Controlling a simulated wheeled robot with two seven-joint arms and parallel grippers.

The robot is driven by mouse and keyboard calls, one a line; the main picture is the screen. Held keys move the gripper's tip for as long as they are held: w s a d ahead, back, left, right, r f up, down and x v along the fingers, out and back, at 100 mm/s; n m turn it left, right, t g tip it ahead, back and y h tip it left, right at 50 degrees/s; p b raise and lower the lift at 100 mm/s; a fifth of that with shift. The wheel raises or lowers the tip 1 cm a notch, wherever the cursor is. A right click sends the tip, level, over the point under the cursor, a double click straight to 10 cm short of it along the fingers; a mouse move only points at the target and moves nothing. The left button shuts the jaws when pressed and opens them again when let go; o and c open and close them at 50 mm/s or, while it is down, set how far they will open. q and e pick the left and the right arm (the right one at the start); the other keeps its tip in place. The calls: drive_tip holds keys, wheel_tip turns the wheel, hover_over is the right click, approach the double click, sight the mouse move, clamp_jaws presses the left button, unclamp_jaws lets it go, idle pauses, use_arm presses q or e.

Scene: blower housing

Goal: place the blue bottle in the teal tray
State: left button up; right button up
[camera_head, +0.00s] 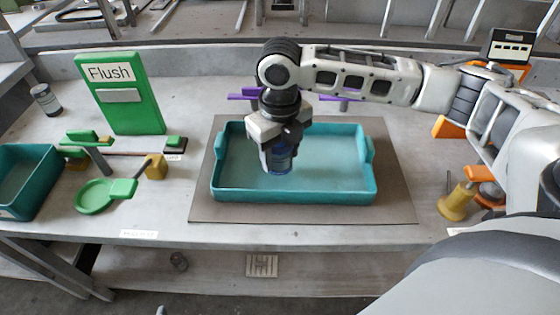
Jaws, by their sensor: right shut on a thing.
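The teal tray (325,193) lies on a grey-brown mat (398,208) in the middle of the workbench. My right gripper (280,160) points down over the left-middle part of the tray. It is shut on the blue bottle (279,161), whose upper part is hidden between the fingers. The bottle looks upright and within the tray's outline. I cannot tell whether its base touches the tray floor. My left gripper is not in view.
A teal bin (26,178), a green disc (95,196) and a yellow block (156,167) are at left. A yellow knob (455,204) is at right.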

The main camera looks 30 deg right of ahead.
sight(280, 163)
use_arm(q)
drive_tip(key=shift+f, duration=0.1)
use_arm(e)
drive_tip(key=shift+f, duration=1.4)
drive_tip(key=shift+f, duration=0.1)
drive_tip(key=o, duration=1.1)
drive_tip(key=shift+f, duration=0.1)
drive_tip(key=shift+c, duration=0.2)
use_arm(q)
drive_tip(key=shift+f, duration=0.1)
use_arm(e)
wheel_tip(280, 163, up, 12)
drive_tip(key=shift+a+r+p, duration=0.1)
drive_tip(key=shift+r+p, duration=0.1)
drive_tip(key=shift+p, duration=0.2)
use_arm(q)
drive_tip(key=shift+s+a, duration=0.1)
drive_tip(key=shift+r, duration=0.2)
